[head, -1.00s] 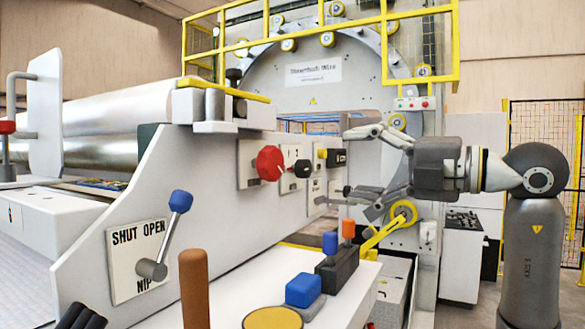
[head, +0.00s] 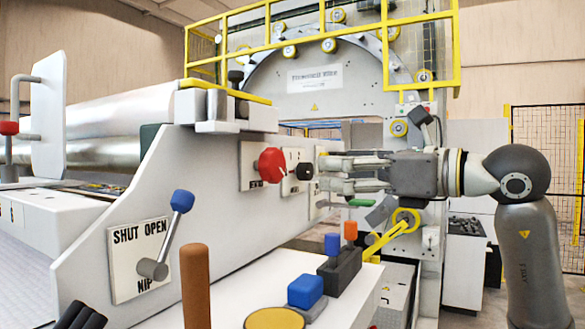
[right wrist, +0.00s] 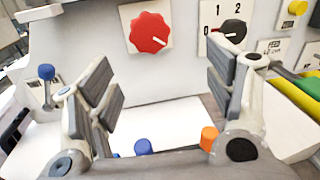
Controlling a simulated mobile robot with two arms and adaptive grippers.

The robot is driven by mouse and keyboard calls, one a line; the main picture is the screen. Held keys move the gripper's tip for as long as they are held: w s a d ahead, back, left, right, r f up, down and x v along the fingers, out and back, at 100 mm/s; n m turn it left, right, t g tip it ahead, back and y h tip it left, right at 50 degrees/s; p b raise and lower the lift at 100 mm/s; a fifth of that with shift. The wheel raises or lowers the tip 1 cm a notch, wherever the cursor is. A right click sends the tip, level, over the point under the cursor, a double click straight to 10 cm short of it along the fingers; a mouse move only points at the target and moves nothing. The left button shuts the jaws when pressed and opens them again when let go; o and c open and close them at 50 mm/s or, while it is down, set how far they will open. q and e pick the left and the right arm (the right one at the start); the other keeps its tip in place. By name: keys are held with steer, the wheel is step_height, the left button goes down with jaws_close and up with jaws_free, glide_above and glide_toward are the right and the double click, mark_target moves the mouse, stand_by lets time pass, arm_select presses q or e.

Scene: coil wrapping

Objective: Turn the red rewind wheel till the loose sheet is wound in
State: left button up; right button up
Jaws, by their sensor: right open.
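The red scalloped wheel (head: 272,165) is on a plate on the white machine side, with a white pointer mark. In the right wrist view the red wheel (right wrist: 148,32) shows whole, above and ahead of the gap between my fingers. My right gripper (head: 325,174) is open and empty, its fingers pointing left, to the right of the wheel and not touching it. In the right wrist view the open fingers (right wrist: 160,78) are wide apart. A shiny silver roll (head: 110,125) lies at the left. I cannot make out a loose sheet.
A black selector knob (head: 304,169) sits right beside the wheel. Below are blue and orange levers (head: 350,230), a blue block (head: 305,290), a brown handle (head: 195,285) and the blue-tipped nip lever (head: 181,201). Yellow railing (head: 330,35) runs above.

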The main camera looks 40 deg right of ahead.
mark_target(281, 167)
steer(key=w+p, duration=0.2)
steer(key=w, duration=0.1)
steer(key=w+a+p, duration=0.1)
steer(key=w, duration=0.2)
steer(key=w+p, duration=0.2)
steer(key=w, duration=0.1)
steer(key=shift+a+r+p, duration=0.2)
steer(key=shift+a+p, duration=0.1)
steer(key=shift+w+a+f, duration=0.15)
steer(key=shift+w+a, duration=0.1)
steer(key=shift+w, duration=0.45)
